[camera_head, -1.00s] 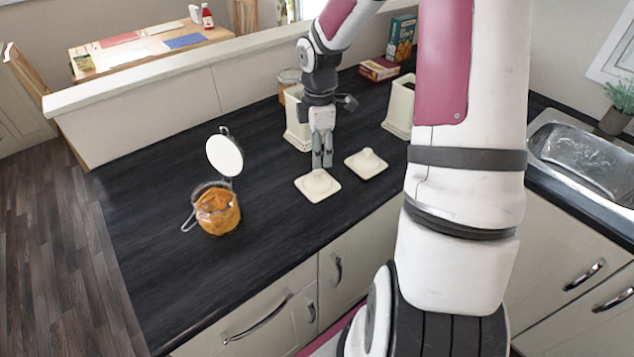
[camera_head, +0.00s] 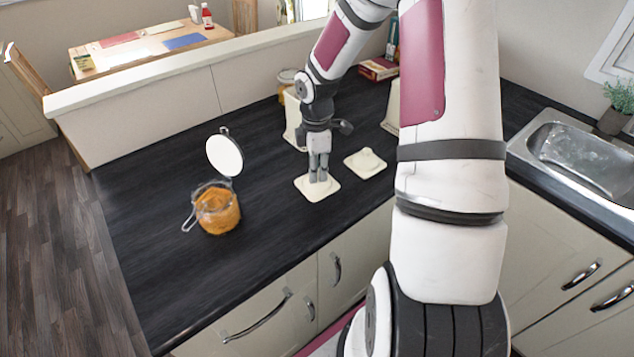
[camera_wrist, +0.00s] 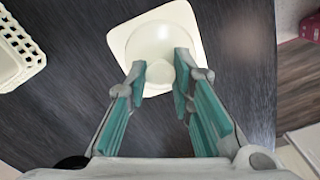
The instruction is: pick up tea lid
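Two cream square lids with raised round centres lie on the dark worktop. I cannot read which one is for tea. My gripper (camera_head: 319,178) points down over the left lid (camera_head: 316,195). The right lid (camera_head: 365,163) lies just beside it. In the wrist view, the fingertips of my gripper (camera_wrist: 163,70) are spread apart at the near side of the lid's (camera_wrist: 152,40) round raised knob. The fingers look open, with a gap between them. I cannot tell whether they touch the knob.
Cream canisters stand behind, one left (camera_head: 292,115) and one right (camera_head: 391,108), partly hidden by my arm. A glass jar of orange contents (camera_head: 217,210) with its white lid (camera_head: 224,155) raised stands at left. A sink (camera_head: 580,155) is at right. The worktop's front left is clear.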

